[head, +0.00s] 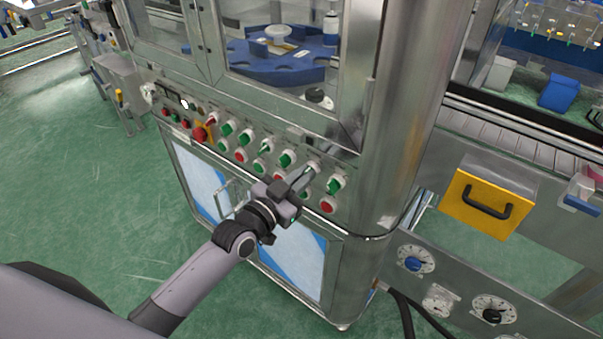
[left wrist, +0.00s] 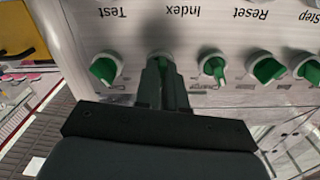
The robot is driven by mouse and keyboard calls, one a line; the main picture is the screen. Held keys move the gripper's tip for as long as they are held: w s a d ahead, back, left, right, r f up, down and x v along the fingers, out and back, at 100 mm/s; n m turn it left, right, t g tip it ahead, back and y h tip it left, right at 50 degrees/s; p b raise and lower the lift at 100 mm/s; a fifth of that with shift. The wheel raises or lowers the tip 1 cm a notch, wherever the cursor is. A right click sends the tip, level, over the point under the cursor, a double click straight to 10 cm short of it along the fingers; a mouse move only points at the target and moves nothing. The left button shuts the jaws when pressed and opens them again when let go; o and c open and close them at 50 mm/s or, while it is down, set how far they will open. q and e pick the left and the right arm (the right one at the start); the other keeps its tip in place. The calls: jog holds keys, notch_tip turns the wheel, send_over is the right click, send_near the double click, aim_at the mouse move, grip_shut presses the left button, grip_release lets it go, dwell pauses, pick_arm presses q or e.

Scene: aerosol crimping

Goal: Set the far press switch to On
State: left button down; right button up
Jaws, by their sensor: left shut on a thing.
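My left gripper (head: 308,173) is shut on a rotary switch (head: 314,165) in the upper row of the press control panel. In the left wrist view the fingers (left wrist: 162,72) close around the knob under the upside-down word "Index" (left wrist: 182,11), and they hide most of its handle. Its setting cannot be read. No label reading "far press" is legible. My right gripper is in neither view.
The steel panel also carries red buttons (head: 327,205), several more green switches and a red emergency knob (head: 199,134). A steel corner column (head: 395,120) stands right of the panel. A yellow drawer front (head: 487,203) with a black handle is farther right. Green floor lies open at left.

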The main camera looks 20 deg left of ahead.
pick_arm(q)
jog(key=shift+m+p, duration=0.65)
jog(key=shift+m, duration=1.25)
jog(key=shift+f, duration=0.1)
jog(key=c, duration=1.2)
grip_release()
jog(key=v, duration=0.7)
jog(key=shift+s, duration=0.1)
